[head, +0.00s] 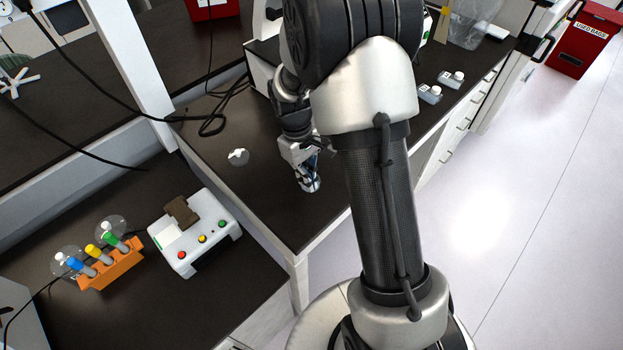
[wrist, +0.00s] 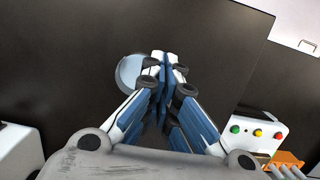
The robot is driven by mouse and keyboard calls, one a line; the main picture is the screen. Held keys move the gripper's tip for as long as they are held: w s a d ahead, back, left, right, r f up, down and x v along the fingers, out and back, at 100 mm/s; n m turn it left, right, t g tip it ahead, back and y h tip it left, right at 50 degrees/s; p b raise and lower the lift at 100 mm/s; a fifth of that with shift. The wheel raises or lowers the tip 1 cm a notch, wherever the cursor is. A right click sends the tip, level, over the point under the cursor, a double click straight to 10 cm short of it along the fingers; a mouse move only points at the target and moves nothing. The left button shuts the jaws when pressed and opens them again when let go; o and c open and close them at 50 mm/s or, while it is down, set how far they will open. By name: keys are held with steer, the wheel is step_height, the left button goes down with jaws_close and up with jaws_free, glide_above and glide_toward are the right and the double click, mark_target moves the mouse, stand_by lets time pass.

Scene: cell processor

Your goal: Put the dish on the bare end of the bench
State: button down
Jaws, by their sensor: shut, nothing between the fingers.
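In the wrist view a round, pale, shallow dish (wrist: 129,72) lies on the dark bench top, just left of my fingertips. Its right side is partly hidden by the fingers. My gripper (wrist: 164,62) is shut and empty, pointing down at the bench. In the head view my gripper (head: 309,186) is low over the dark bench (head: 275,210), near its bare front end. A small round whitish object (head: 238,156) lies on this bench to its left; I cannot tell whether it is the same dish. Whether the fingers touch the dish is unclear.
A white box with coloured buttons (head: 195,235) and an orange rack of capped tubes (head: 110,265) stand on the adjoining bench at lower left. Black cables (head: 212,122) lie farther back. Two small bottles (head: 440,88) stand beyond my arm. The bench's front corner is clear.

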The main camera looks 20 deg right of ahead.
steer(key=shift+a+f, duration=0.1)
steer(key=shift+a, duration=0.05)
steer(key=w+a, duration=0.1)
steer(key=w, duration=0.2)
steer(key=w+a+p, duration=0.1)
steer(key=w, duration=0.3)
steer(key=w+a+p, duration=0.1)
steer(key=w, duration=0.3)
steer(key=shift+w+a, duration=0.1)
steer(key=shift+a, duration=0.3)
steer(key=s+r+m+t, duration=0.1)
steer(key=s+r+t, duration=0.1)
steer(key=s+r, duration=0.7)
steer(key=s+r+m+t, duration=0.1)
steer(key=s+r, duration=0.3)
steer(key=r, duration=0.9)
steer(key=s+a+r+m+t+b, duration=0.1)
steer(key=s+r+m+t, duration=0.1)
steer(key=s, duration=1.6)
steer(key=shift+s+a+t+y, duration=0.3)
steer(key=shift+s+a+t, duration=0.1)
steer(key=shift+t, duration=0.3)
steer(key=shift+d+r, duration=0.1)
